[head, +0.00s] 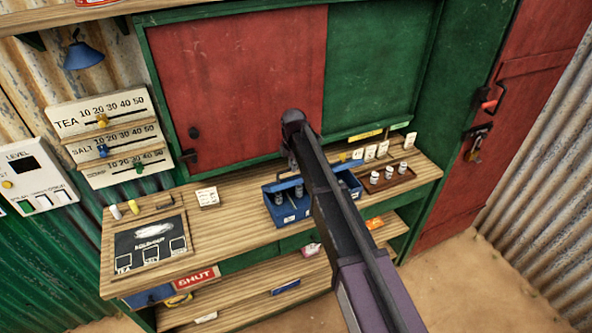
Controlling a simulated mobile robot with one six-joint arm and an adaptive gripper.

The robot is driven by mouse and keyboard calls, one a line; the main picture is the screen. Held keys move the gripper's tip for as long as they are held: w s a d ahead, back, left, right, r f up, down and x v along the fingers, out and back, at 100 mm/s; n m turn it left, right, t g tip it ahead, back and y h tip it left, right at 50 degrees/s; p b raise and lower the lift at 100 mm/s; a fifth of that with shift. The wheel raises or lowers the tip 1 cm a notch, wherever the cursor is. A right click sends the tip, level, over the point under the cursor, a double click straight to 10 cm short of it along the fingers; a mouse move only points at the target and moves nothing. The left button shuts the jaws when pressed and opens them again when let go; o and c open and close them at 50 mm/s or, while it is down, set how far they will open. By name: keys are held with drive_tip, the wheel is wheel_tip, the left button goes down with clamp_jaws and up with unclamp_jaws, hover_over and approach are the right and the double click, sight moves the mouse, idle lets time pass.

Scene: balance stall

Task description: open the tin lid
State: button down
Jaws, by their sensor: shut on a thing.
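A blue tin (289,214) stands on the wooden counter below the red panel. Its inside shows, with small grey pieces in it. A lighter blue strip at its back left, which looks like the tin lid (283,184), stands raised over the opening. My gripper (293,166) points down at the lid, just above and behind the tin. It is shut on what appears to be the lid's edge.
A brown tray (391,184) with several small pale weights stands right of the tin. White cards (370,152) stand behind it. A small white card block (208,196) and a chalkboard (150,240) lie left. The counter between the chalkboard and tin is mostly clear.

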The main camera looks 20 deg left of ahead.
drive_tip(key=w+a+r, duration=0.1)
drive_tip(key=w+a, duration=0.4)
drive_tip(key=a, duration=0.1)
drive_tip(key=shift+w+a, duration=0.25)
drive_tip(key=shift+a, duration=0.15)
drive_tip(key=shift+r, duration=0.1)
